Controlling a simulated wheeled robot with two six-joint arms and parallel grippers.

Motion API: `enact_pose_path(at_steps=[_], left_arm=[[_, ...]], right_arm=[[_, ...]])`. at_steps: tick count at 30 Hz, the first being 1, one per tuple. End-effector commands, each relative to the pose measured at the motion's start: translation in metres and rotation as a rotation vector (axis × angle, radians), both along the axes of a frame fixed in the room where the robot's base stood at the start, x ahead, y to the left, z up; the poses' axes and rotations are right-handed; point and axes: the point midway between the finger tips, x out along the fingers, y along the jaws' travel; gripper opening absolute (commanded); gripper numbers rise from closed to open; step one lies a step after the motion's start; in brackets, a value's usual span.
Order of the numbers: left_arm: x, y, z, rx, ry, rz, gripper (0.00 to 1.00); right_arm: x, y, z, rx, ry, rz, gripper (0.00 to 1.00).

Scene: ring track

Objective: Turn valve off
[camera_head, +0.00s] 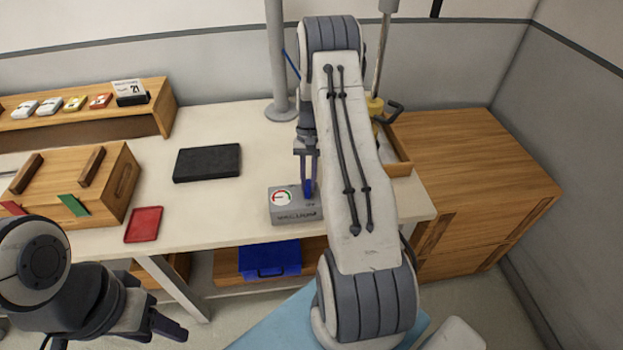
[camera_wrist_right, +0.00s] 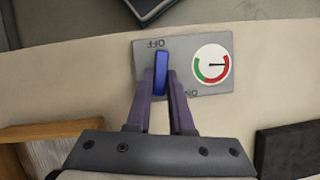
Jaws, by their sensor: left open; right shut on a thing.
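The valve is a grey box (camera_head: 288,214) with a blue lever and a round red-and-green gauge (camera_head: 281,197), near the front edge of the white table. In the right wrist view the box (camera_wrist_right: 222,88) carries the words OFF and ON, and the blue lever (camera_wrist_right: 161,73) points toward the OFF side. The gauge (camera_wrist_right: 212,65) has a dark needle. My right gripper (camera_wrist_right: 163,85) is shut on the blue lever. In the head view my right gripper (camera_head: 308,180) comes down onto the box from above. My left gripper (camera_head: 165,322) is open and empty at the lower left, away from the valve.
A black flat case (camera_head: 207,163) and a red tray (camera_head: 144,225) lie on the table (camera_head: 230,120) left of the valve. A wooden box (camera_head: 120,180) stands further left. A grey pole (camera_head: 277,60) rises behind. A blue bin (camera_head: 270,261) is below the tabletop.

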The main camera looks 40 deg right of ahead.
Motion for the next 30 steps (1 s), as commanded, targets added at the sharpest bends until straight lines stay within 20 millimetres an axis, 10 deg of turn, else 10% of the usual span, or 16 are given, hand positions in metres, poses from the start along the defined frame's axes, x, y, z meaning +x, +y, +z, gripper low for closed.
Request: enact_pose_path(at_steps=[29,30], left_arm=[[0.0000,0.0000,0.0005,0.000,0.000,0.000,0.52],[0.0000,0.0000,0.0005,0.000,0.000,0.000,0.52]], right_arm=[[-0.0058,0.0028,-0.0022,0.011,0.021,0.220,0.00],[-0.0058,0.0027,-0.0023,0.010,0.020,0.220,0.31]])
